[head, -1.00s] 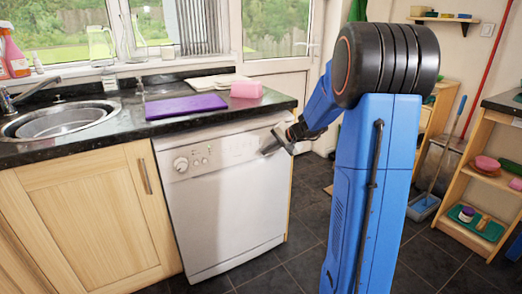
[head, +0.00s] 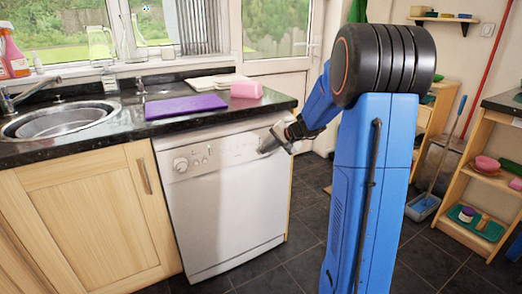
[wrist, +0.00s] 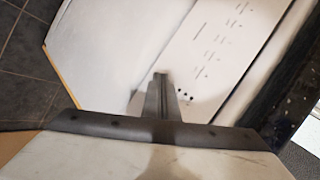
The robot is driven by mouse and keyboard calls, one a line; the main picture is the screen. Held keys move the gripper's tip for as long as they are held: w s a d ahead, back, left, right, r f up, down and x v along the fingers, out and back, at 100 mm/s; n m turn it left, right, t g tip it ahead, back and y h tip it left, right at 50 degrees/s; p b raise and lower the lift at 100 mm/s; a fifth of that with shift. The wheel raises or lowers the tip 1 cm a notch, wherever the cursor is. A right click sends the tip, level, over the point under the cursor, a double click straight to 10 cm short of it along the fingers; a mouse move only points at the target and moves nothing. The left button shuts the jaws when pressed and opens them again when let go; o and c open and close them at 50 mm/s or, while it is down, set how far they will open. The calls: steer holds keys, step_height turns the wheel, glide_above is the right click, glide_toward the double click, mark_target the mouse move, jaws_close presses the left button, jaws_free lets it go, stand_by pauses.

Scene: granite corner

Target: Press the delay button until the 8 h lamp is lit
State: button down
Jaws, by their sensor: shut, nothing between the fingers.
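The white dishwasher (head: 225,205) stands under the dark worktop, with a control strip (head: 225,153) along its top. A round knob (head: 180,164) and several small marks sit at the strip's left end. My gripper (head: 263,151) is shut and empty, at the right part of the dishwasher front. In the wrist view, my shut fingers (wrist: 160,77) point at the white front beside the control panel (wrist: 218,55). Several small dark dots (wrist: 187,96) and printed labels show there. I cannot tell whether the fingertips touch, which mark is the delay button, or whether any lamp is lit.
The worktop (head: 120,130) overhangs the dishwasher and holds a purple board (head: 186,107), a pink block (head: 246,89) and a sink (head: 60,121). A wooden shelf (head: 470,185) stands at the right. Dark tiled floor (head: 300,262) lies open before the dishwasher.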

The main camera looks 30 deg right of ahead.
stand_by(0.6)
steer(key=shift+s, duration=0.65)
steer(key=s, duration=0.5)
steer(key=shift+d, duration=0.1)
stand_by(0.3)
stand_by(0.6)
